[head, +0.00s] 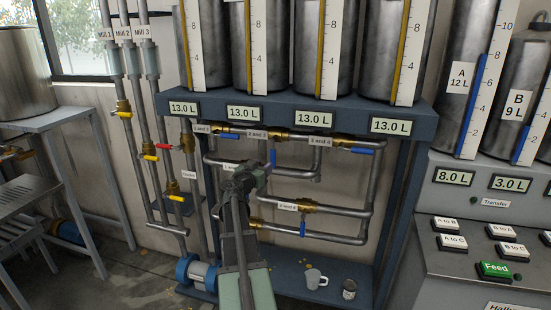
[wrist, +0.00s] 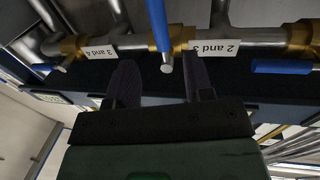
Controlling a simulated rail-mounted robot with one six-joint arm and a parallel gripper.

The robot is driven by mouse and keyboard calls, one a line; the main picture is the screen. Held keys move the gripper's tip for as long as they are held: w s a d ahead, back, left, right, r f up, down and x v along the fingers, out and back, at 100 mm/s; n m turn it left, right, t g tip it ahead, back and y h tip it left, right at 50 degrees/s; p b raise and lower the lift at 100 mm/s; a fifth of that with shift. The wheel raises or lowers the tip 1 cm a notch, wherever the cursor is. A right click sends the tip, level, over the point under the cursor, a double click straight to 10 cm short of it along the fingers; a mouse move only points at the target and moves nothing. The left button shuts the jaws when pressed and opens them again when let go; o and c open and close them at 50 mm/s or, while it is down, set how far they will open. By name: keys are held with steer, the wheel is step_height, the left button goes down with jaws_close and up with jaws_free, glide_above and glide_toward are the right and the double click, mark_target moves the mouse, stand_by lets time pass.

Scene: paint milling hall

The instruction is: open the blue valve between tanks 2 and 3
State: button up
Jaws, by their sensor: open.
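The blue valve beside the "2 and 3" label (head: 257,134) sits on the upper pipe under the tanks. Its blue handle (head: 273,157) hangs straight down, across the pipe. In the wrist view, which is upside down, the same blue handle (wrist: 159,25) runs up from a grey stem end, left of the "2 and 3" label (wrist: 213,48). My gripper (wrist: 157,62) is open and empty. Its two dark fingers lie on either side of the stem end in the picture; I cannot tell the depth gap. In the head view my gripper (head: 246,177) is below and left of the handle.
Neighbouring valves have blue handles lying along the pipe, left (head: 227,136) and right (head: 362,151). A lower pipe carries another blue handle (head: 302,228), hanging down. A mug (head: 313,278) and a can (head: 349,288) stand on the lower shelf. Vertical mill pipes (head: 137,100) stand left.

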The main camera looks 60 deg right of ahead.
mark_target(272, 158)
steer(key=d, duration=1)
steer(key=shift+d, duration=0.4)
jaws_close()
